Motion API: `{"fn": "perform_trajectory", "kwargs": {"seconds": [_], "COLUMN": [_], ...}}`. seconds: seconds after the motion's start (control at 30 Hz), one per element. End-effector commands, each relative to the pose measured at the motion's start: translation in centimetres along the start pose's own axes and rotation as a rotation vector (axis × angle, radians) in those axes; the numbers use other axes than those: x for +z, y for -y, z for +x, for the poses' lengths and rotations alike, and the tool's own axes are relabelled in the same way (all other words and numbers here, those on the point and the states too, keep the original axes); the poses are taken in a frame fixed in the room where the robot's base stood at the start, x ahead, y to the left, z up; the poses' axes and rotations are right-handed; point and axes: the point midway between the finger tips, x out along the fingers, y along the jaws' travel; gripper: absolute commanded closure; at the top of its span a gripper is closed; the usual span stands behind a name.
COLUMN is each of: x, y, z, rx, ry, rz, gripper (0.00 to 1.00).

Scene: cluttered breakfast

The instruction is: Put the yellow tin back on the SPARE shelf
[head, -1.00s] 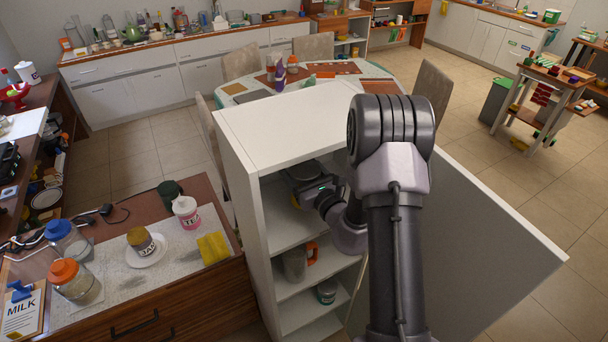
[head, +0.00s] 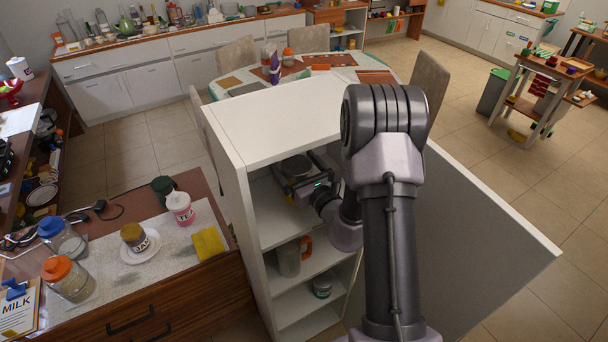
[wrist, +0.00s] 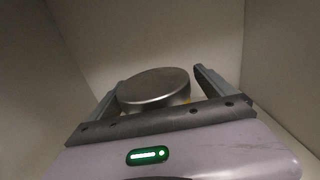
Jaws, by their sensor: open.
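The yellow tin shows mostly as its round grey metal lid (wrist: 155,88), with a sliver of yellow side at its right edge. It stands in the upper compartment of the white shelf unit (head: 280,120); its lid also shows in the head view (head: 294,166). My gripper (wrist: 158,78) is open, with one finger on each side of the tin. A gap shows at the right finger; whether the left finger touches the tin I cannot tell. The tin's base is hidden behind my gripper. No SPARE label is readable.
Below are a compartment with a grey, orange-handled jug (head: 292,258) and one with a small jar (head: 322,286). An open door panel (head: 470,245) stands at the right. The counter at left holds jars and a yellow cloth (head: 208,245). The compartment walls are close around my gripper.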

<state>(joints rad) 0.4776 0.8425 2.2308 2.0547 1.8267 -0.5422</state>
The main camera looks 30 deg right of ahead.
Motion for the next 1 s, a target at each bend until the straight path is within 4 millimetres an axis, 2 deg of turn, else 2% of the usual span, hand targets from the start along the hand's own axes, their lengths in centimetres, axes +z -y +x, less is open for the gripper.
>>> {"fn": "perform_trajectory", "kwargs": {"seconds": [0.3,0.5,0.63,1.0], "x": [-0.4,-0.3,-0.1,-0.1], "y": [0.1,0.0,0.0,0.0], "z": [-7.4,-10.4,-10.9,-10.9], "rx": [-0.004,-0.001,-0.001,0.0], "ry": [-0.001,0.0,0.001,0.001], "rz": [0.003,0.001,0.002,0.001], "gripper": [0.06,0.06,0.06,0.06]}}
